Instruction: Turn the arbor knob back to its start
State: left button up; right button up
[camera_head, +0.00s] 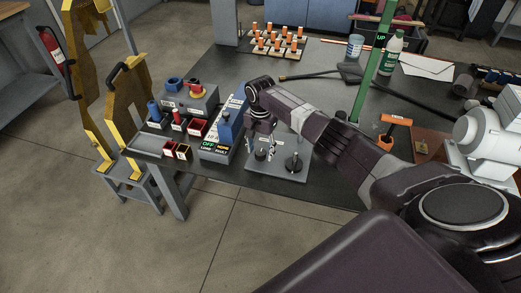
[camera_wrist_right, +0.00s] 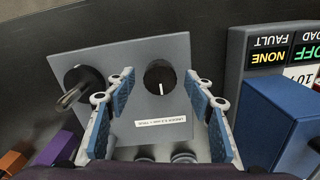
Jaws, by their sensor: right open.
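A round black knob (camera_wrist_right: 160,78) with a white pointer line sits on a grey panel (camera_wrist_right: 130,60). I take it for the arbor knob, though I cannot read the label below it. Its line points down toward that label in the right wrist view. My right gripper (camera_wrist_right: 161,88) is open, its blue-padded fingers apart on either side of the knob with visible gaps. In the head view my right gripper (camera_head: 262,142) points down over the panel (camera_head: 283,176), and the knob (camera_head: 260,155) shows beneath it. My left gripper is not in view.
A second black knob with a lever (camera_wrist_right: 76,86) stands on the same panel, close to one finger; it also shows in the head view (camera_head: 294,164). Beside the panel is a blue block (camera_wrist_right: 280,120) at a display box (camera_head: 214,153).

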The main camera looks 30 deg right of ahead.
jog(key=c, duration=1.2)
jog(key=shift+o, duration=0.2)
